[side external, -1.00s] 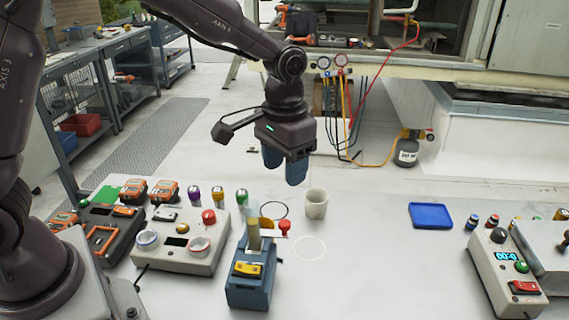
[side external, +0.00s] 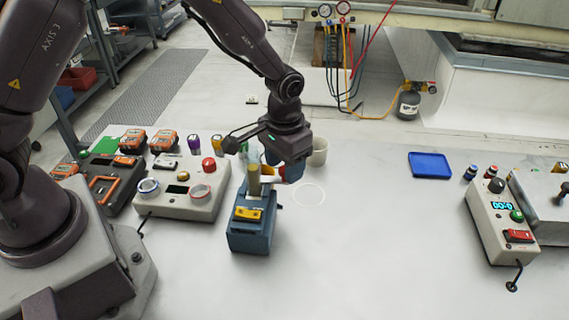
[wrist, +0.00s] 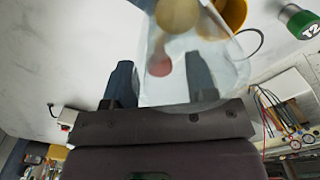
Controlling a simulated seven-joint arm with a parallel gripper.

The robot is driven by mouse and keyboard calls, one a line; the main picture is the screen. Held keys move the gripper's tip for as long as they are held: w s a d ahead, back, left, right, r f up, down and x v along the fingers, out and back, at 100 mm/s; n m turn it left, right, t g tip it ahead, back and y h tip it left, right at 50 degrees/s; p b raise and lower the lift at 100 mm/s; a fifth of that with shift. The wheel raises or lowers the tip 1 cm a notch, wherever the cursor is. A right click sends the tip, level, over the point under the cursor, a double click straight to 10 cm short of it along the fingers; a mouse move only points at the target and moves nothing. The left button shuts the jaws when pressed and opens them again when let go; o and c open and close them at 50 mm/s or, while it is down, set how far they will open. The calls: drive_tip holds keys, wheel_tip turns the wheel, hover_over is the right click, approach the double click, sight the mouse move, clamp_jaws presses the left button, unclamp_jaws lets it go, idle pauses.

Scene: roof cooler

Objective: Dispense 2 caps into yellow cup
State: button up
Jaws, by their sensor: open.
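The dispenser is a blue-grey box (side external: 250,234) with a yellow label and an upright clear tube (side external: 254,180). In the wrist view the clear part (wrist: 222,75) fills the middle, with a tan round shape (wrist: 178,14) at its top. A red knob (wrist: 160,65) shows between my fingers. My gripper (side external: 284,170) is open, pointing down at the knob's side of the dispenser. I cannot tell whether a finger touches the knob. A yellow cup-like rim (wrist: 235,12) shows beside the tube. In the side view only a little orange-yellow (side external: 266,171) shows there, mostly hidden.
A pale cup (side external: 318,152) stands just behind my gripper. A grey control box (side external: 180,205) is left of the dispenser, and a timer box (side external: 502,228) stands far right. A blue tray (side external: 430,165) lies at the right. The white tabletop around the white circle (side external: 308,195) is clear.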

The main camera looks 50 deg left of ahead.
drive_tip(key=shift+f, duration=0.25)
clamp_jaws()
drive_tip(key=w+a, duration=0.4)
drive_tip(key=shift+w+a, duration=0.35)
drive_tip(key=shift+w, duration=0.05)
drive_tip(key=shift+c, duration=0.4)
unclamp_jaws()
drive_tip(key=shift+o, duration=0.4)
drive_tip(key=shift+s, duration=0.1)
drive_tip(key=shift+d+r, duration=0.1)
